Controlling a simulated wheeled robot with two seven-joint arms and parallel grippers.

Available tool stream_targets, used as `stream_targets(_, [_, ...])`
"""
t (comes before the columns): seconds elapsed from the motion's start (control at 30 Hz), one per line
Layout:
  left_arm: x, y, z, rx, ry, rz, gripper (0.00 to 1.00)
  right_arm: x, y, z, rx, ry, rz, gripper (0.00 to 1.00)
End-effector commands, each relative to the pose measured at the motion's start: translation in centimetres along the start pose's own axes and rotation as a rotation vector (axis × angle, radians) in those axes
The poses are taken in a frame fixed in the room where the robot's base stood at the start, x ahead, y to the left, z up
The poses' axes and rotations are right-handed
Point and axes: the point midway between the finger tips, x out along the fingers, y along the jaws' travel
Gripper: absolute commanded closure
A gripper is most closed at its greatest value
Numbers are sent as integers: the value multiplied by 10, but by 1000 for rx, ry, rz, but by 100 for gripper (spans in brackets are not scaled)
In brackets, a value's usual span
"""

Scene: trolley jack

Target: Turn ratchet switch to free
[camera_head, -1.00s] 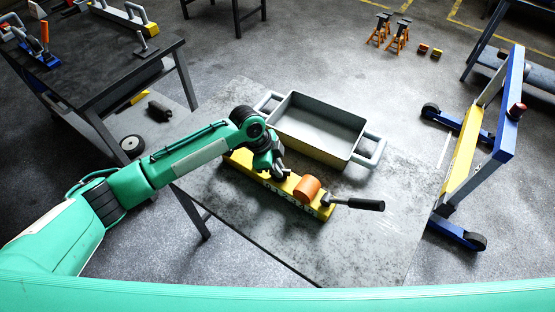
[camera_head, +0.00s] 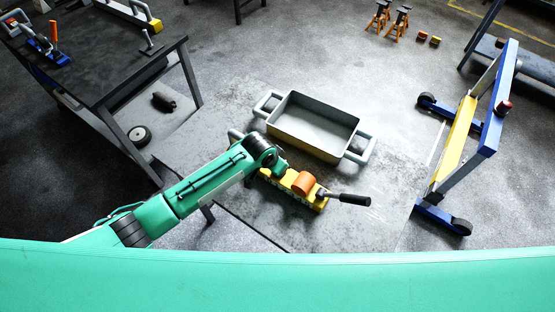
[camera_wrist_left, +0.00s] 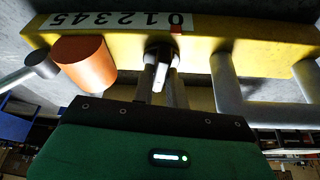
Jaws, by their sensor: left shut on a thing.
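The yellow tool body (camera_head: 316,203) lies on the grey table, with an orange cylinder (camera_head: 304,183) and a lever with a black grip (camera_head: 354,199). In the left wrist view, the yellow body (camera_wrist_left: 255,45) carries a white number scale (camera_wrist_left: 120,20) with a red mark, and the orange cylinder (camera_wrist_left: 85,63) is at left. A small dark switch (camera_wrist_left: 158,50) sits on the yellow face. My left gripper (camera_wrist_left: 163,76) is shut on this switch; its fingers partly cover it. In the head view my left arm hides the gripper and much of the body. My right gripper is not in view.
A grey tray with two handles (camera_head: 284,125) stands just behind the tool. A dark workbench (camera_head: 90,70) is at left, a blue and yellow frame on wheels (camera_head: 455,150) at right. The table's right side is clear.

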Motion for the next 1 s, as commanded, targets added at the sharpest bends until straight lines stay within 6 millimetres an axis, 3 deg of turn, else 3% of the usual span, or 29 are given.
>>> stream_targets(0.3, [-2,2,-2,-137,3,-55,100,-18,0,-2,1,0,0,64])
stream_targets(0.93, [0,1,-2,-174,3,-71,100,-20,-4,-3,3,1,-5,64])
stream_targets(0.97, [0,1,-2,-174,3,-71,80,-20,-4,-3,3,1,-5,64])
stream_targets(1.0, [0,1,-2,-174,3,-71,72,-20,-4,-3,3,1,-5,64])
